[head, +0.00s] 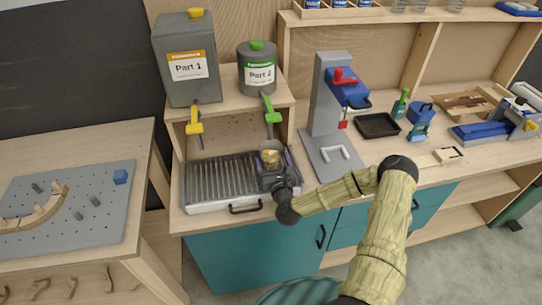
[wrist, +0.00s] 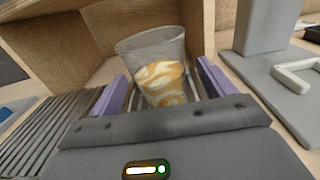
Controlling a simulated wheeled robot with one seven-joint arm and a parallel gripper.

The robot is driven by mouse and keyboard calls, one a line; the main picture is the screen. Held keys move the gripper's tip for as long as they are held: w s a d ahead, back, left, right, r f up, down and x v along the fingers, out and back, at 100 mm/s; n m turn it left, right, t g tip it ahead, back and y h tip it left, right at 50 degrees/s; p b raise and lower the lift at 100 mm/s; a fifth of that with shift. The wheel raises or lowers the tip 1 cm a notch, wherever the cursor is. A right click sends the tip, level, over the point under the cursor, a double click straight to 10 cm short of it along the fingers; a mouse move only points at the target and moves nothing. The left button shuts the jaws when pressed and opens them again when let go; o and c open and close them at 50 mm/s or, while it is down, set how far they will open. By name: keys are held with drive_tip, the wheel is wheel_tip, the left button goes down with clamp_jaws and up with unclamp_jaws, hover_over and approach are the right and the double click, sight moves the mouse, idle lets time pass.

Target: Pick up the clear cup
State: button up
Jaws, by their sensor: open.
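The clear cup (wrist: 153,52) stands between the two purple-lined fingers of my gripper (wrist: 160,85) in the wrist view. The cup is see-through, with a marbled white and tan pattern in its lower part, and leans slightly in that view. Gaps show between the cup and the fingers, so my gripper is open around it. In the head view the cup (head: 270,158) is at the right end of the ribbed metal tray, below the dispenser shelf. My gripper (head: 272,168) is there too and hides part of the cup.
The ribbed tray (head: 208,198) lies left of the gripper. Two containers, Part 1 (head: 187,88) and Part 2 (head: 258,84), sit on the wooden shelf above, with taps hanging over the tray. A grey press stand (head: 322,120) rises close to the right.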

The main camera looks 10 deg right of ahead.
sight(269, 148)
drive_tip(key=shift+w+a+p, duration=0.15)
drive_tip(key=shift+w+p, duration=0.35)
drive_tip(key=shift+w, duration=1.2)
drive_tip(key=shift+r, duration=0.1)
drive_tip(key=c, duration=0.9)
drive_tip(key=shift+o, duration=0.2)
